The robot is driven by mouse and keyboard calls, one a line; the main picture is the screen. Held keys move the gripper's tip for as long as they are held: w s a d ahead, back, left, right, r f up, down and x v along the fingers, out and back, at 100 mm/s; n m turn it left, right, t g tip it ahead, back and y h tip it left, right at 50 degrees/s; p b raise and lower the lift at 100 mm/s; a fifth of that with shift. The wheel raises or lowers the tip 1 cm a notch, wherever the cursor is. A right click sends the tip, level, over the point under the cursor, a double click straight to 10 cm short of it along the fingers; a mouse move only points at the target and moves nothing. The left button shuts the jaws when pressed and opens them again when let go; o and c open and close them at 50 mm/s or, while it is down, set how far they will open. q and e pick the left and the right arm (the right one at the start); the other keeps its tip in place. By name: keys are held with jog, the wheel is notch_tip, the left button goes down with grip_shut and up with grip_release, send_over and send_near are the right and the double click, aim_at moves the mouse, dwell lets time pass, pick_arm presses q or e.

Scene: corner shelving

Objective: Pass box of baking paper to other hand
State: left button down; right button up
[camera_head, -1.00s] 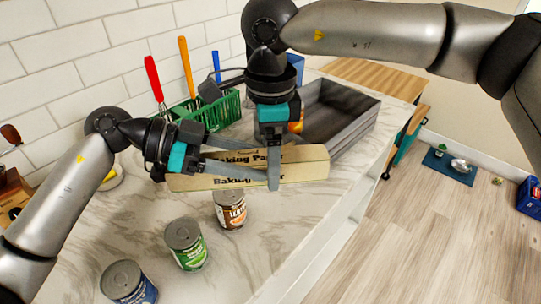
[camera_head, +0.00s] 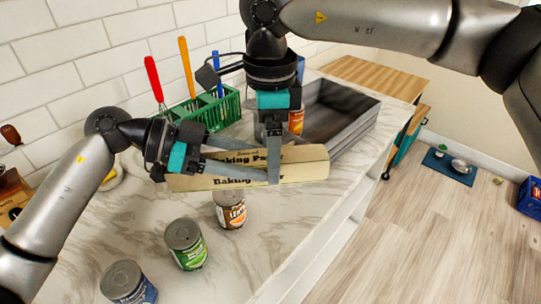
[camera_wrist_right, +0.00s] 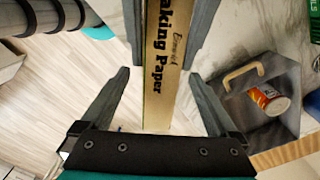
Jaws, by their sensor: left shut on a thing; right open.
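The long cream box of baking paper (camera_head: 305,165) is held level above the counter in the head view. My left gripper (camera_head: 262,166) is shut on it, its fingers reaching along the box from the left. My right gripper (camera_head: 273,180) comes down from above at the middle of the box, one finger in front of its face. In the right wrist view the box (camera_wrist_right: 163,100) runs between the open fingers of my right gripper (camera_wrist_right: 158,74), with a gap on both sides. Grey fingers of my left gripper flank the box at the top of that view.
Three cans, brown (camera_head: 230,210), green (camera_head: 186,245) and blue (camera_head: 127,283), stand on the counter in front. The tiled wall closes the back.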

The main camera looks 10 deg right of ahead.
pick_arm(q)
jog(key=shift+r, duration=0.15)
jog(key=a+r, duration=1)
jog(key=r, duration=0.3)
jog(key=shift+a, duration=0.2)
pick_arm(e)
jog(key=a+r, duration=0.4)
jog(key=r, duration=0.7)
jog(key=a+r, duration=0.4)
jog(key=r, duration=0.7)
jog(key=shift+a, duration=0.4)
notch_tip(320, 180, down, 12)
jog(key=shift+r, duration=0.1)
